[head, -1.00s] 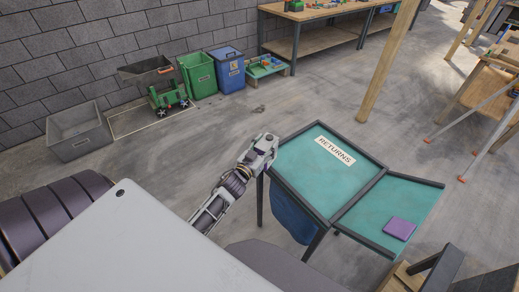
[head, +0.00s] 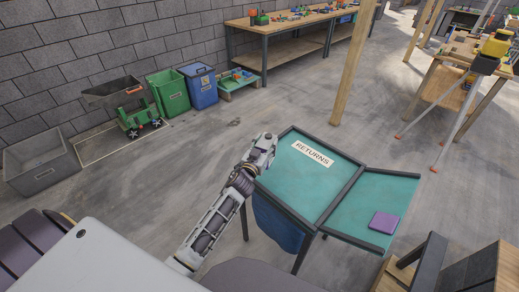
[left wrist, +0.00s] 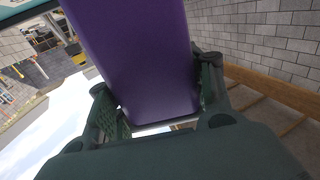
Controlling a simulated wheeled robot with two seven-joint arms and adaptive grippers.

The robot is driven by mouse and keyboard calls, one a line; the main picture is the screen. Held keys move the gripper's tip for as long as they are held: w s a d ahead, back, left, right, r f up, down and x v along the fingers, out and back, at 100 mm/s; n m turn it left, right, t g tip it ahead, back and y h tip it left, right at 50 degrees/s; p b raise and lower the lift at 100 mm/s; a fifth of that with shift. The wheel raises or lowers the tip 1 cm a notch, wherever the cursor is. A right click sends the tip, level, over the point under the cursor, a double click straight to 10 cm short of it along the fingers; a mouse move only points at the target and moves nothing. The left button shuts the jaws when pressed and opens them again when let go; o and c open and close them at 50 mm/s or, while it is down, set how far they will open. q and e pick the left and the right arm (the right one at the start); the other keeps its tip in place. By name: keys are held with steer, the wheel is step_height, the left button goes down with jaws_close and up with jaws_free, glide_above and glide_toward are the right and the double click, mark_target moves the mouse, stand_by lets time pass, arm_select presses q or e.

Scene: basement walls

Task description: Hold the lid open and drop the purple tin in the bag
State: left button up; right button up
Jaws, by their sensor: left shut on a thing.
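In the left wrist view a broad purple tin (left wrist: 140,60) sits between the fingers of my left gripper (left wrist: 162,103), which is shut on it. In the head view my left gripper (head: 266,150) is beside the far left corner of the teal lid (head: 300,192) marked RETURNS; the tin it holds is hidden there. The lid appears flat on its dark-framed stand. The blue bag (head: 275,224) hangs below it, its mouth hidden. A flat purple square (head: 384,222) lies on the teal side shelf (head: 350,212). My right gripper is out of view.
A grey crate (head: 42,165), green bin (head: 168,93) and blue bin (head: 199,86) stand by the block wall. A wooden post (head: 354,62) rises behind the stand. Workbenches are at the back and right. The floor between the bins and the stand is clear.

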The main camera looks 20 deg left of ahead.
arm_select(q)
steer(key=shift+w+d+b, duration=1.45)
steer(key=shift+w+d, duration=1.05)
steer(key=shift+w, duration=1.5)
steer(key=shift+s+a+r+p, duration=0.1)
steer(key=shift+s+a+p, duration=0.55)
steer(key=shift+s, duration=0.5)
steer(key=shift+s+a+r+p, duration=0.1)
steer(key=shift+s+a+p, duration=0.25)
steer(key=shift+s+a, duration=0.65)
steer(key=shift+s+a+p, duration=0.5)
steer(key=shift+s+a, duration=0.05)
steer(key=shift+s, duration=0.8)
steer(key=s+a+p, duration=0.4)
steer(key=s+a, duration=0.4)
steer(key=s, duration=0.6)
steer(key=shift+a+p, duration=0.4)
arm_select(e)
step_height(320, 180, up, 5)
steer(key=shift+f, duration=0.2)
arm_select(q)
steer(key=shift+s, duration=0.1)
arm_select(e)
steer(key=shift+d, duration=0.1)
